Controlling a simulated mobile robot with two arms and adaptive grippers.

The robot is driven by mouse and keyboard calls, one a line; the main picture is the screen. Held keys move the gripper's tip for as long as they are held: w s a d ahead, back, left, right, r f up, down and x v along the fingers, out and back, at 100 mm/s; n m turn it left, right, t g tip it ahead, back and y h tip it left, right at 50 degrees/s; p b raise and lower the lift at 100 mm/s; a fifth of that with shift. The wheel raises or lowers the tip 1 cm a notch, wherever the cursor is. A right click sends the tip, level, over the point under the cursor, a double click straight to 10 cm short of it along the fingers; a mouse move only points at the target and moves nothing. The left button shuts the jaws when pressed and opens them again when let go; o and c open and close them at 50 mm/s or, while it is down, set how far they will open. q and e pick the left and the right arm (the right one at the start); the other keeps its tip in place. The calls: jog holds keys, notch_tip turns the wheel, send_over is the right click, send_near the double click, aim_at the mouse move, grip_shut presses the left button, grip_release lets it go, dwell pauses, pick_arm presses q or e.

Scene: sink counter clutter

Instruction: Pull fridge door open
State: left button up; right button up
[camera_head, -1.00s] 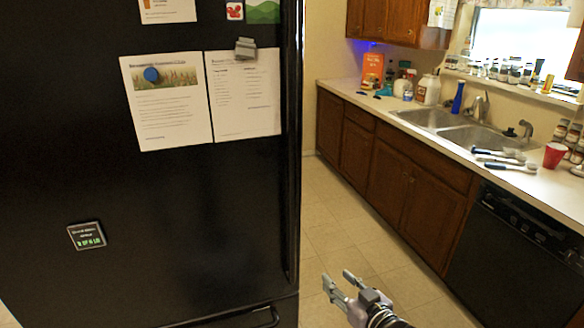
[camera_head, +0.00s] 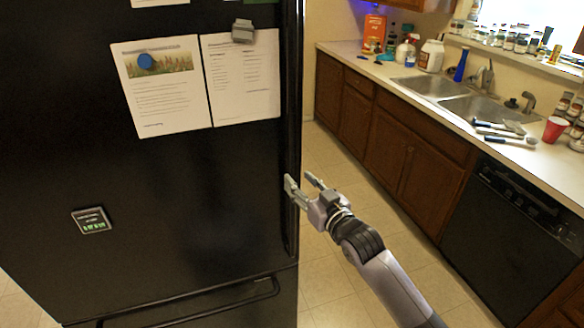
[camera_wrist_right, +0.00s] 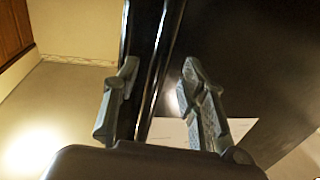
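The black fridge door (camera_head: 190,190) fills the left of the head view and looks shut. A glossy vertical strip (camera_head: 291,120) runs down its right edge. My right gripper (camera_head: 300,179) is open at this edge, low on the upper door. In the wrist view the strip (camera_wrist_right: 150,65) shows between the two spread fingers of the right gripper (camera_wrist_right: 160,72). Whether either finger touches it cannot be told. My left gripper is in neither view.
Papers (camera_head: 165,88) and magnets hang on the door. Below is a drawer with a bar handle (camera_head: 200,312). To the right, past open tiled floor (camera_head: 325,265), stand a sink counter (camera_head: 400,68) and a black dishwasher (camera_head: 505,215).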

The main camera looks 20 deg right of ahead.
aim_at(294, 176)
jog(key=p+x, duration=0.1)
jog(key=x, duration=0.4)
jog(key=shift+s, duration=0.1)
jog(key=shift+c, duration=0.5)
grip_shut()
dwell(0.3)
